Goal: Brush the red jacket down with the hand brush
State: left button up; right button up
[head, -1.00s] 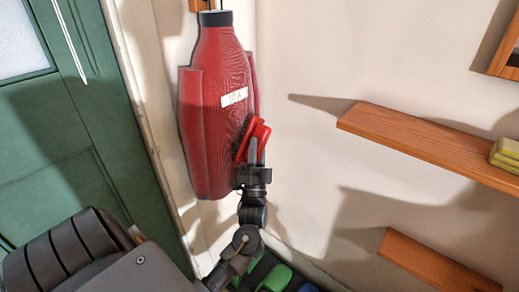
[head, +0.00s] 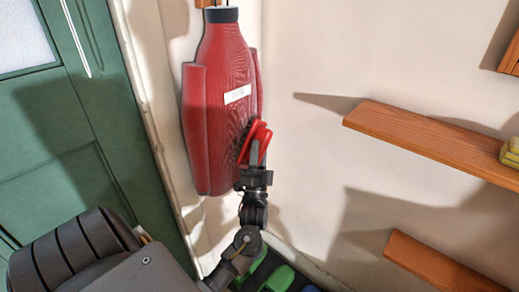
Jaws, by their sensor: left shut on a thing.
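The red jacket (head: 213,118) hangs upright on the wall beside the green door, with a dark collar and a white label on its chest. My left gripper (head: 256,165) is shut on the red hand brush (head: 261,134), at the jacket's lower right side. The brush's dark bristles face the jacket and appear to touch it, though the contact is partly hidden by the brush body. My right gripper is not in view.
A wooden shelf (head: 420,138) with a yellow-green folded thing (head: 511,152) stands out from the right wall. A lower wooden shelf (head: 440,266) is at bottom right. Green objects (head: 277,279) lie on the dark floor area below. The green door (head: 60,140) is at left.

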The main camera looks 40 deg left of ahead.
aim_at(259, 166)
pick_arm(q)
jog(key=shift+f+b, duration=0.4)
jog(key=shift+f, duration=0.65)
jog(key=shift+f+b, duration=1.3)
jog(key=shift+f, duration=0.7)
jog(key=shift+r, duration=0.15)
notch_tip(259, 166, up, 4)
jog(key=p, duration=0.4)
jog(key=shift+a, duration=0.15)
